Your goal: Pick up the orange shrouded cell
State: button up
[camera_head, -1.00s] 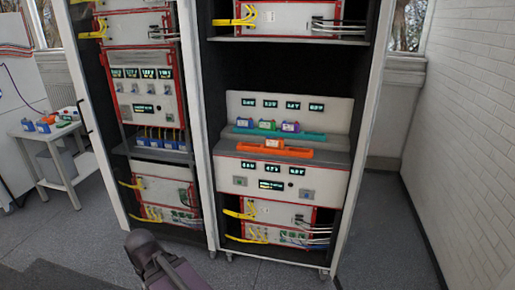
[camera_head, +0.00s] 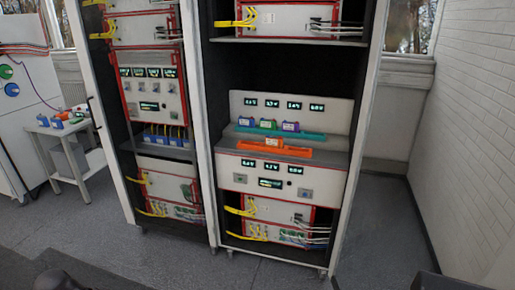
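A small orange block with a pale label, which looks like the orange shrouded cell (camera_head: 248,144), sits at the left end of a long orange tray (camera_head: 287,153). The tray lies on the front of the grey shelf in the right rack. Behind it, a teal tray (camera_head: 312,136) holds a blue cell (camera_head: 246,122), a green-topped cell (camera_head: 268,124) and a purple cell (camera_head: 290,126). My gripper cannot be made out. Only a dark rounded part, probably of my arm, shows at the bottom left edge, far from the cell.
The right rack's white frame posts (camera_head: 205,130) stand on both sides of the shelf. A left rack (camera_head: 150,90) adjoins it. A white side table (camera_head: 62,130) with several small items stands at the far left. The grey floor (camera_head: 180,262) before the racks is clear.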

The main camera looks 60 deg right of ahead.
aim_at(270, 142)
jog(key=u, duration=0.15)
jog(key=i, duration=1.8)
jog(key=z, duration=4.2)
jog(key=i, duration=0.1)
jog(key=u, duration=2.05)
